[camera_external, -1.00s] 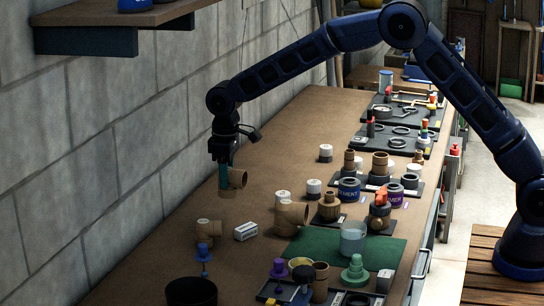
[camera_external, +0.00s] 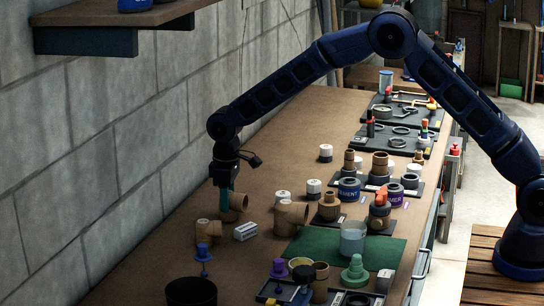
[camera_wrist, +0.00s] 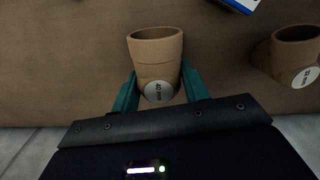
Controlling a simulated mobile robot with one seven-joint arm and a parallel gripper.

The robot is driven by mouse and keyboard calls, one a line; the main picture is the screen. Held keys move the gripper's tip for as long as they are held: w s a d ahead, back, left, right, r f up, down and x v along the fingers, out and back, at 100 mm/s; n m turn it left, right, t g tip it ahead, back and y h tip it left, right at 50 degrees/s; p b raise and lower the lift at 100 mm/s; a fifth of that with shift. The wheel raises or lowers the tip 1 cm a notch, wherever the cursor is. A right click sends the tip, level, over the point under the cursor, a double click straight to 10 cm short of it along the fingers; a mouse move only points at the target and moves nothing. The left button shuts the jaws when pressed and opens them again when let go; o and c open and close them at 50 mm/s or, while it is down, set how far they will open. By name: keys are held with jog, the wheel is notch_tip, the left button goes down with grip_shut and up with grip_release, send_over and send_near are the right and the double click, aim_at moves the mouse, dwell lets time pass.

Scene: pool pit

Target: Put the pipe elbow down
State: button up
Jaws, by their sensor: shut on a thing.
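A brown pipe elbow (camera_external: 237,203) is held in my gripper (camera_external: 225,203) at the wall side of the workbench. In the wrist view the elbow (camera_wrist: 155,62) shows an open round mouth and a round pale label, and the teal fingers of my gripper (camera_wrist: 158,92) are shut on its two sides. In the external view the elbow is low, at or just above the bench top (camera_external: 275,160). I cannot tell whether it touches the bench.
A larger brown fitting (camera_external: 291,217) stands to the right. A black container (camera_external: 191,292) is at the near edge. The block wall (camera_external: 120,150) is close on the left; bench behind the gripper is clear.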

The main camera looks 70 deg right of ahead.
jog(key=o, duration=1.1)
jog(key=shift+c, duration=0.2)
notch_tip(320, 180, up, 12)
jog(key=f, duration=0.1)
jog(key=s+r+t, duration=0.2)
jog(key=s+r, duration=2)
jog(key=s, duration=0.5)
jog(key=s+d+f+m+t, duration=0.1)
jog(key=s+f+t, duration=0.1)
jog(key=s, duration=3)
jog(key=shift+s+f+m+t, duration=0.3)
jog(key=shift+f+m, duration=0.1)
jog(key=shift+f, duration=0.1)
